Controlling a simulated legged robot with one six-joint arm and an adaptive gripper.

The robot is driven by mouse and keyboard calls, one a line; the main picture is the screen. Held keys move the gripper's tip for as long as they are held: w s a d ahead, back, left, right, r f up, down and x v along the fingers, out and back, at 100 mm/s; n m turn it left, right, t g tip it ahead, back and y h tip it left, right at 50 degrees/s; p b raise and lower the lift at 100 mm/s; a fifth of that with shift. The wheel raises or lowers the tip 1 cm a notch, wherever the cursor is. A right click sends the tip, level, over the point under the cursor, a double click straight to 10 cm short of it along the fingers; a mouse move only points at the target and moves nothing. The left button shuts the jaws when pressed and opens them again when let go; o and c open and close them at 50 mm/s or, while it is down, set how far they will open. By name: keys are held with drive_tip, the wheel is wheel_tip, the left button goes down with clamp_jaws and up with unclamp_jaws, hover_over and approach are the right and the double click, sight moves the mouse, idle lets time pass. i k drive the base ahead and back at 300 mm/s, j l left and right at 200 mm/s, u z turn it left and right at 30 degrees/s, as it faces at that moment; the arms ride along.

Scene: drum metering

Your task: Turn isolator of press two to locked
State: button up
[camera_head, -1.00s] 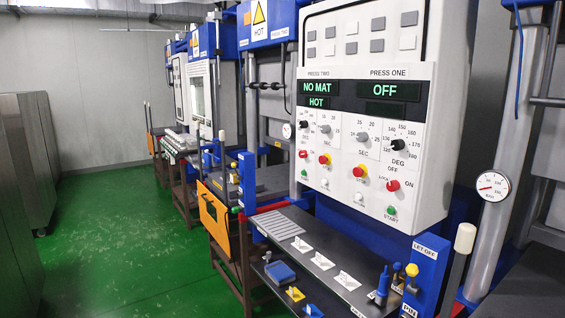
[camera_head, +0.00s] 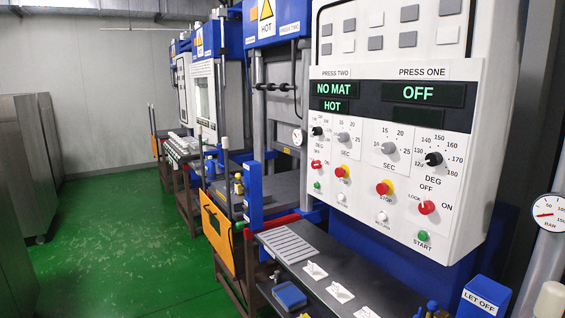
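The control panel (camera_head: 395,150) is a white box at the right. Its left column is labelled PRESS TWO and its right column PRESS ONE. The isolator of press two (camera_head: 316,164) is a small red knob low in the left column, under a black dial (camera_head: 317,131). Its setting is too small to tell. The press two display (camera_head: 336,89) reads NO MAT and HOT. The isolator of press one (camera_head: 427,208) is a similar red knob with LOCK, OFF and ON marks; its display (camera_head: 422,93) reads OFF. My gripper is not in view.
Red-and-yellow stop buttons (camera_head: 342,171) (camera_head: 385,187) and green start buttons (camera_head: 317,186) (camera_head: 423,236) sit close to the isolators. A dark shelf (camera_head: 345,262) with white tent cards projects below the panel. Green floor (camera_head: 130,230) is clear at the left.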

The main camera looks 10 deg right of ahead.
sight(316, 164)
drive_tip(key=i+j+u, duration=0.1)
drive_tip(key=i+u, duration=0.15)
drive_tip(key=i, duration=1.2)
drive_tip(key=i+z, duration=0.15)
drive_tip(key=i, duration=0.2)
drive_tip(key=i+j+z, duration=0.15)
drive_tip(key=i, duration=0.2)
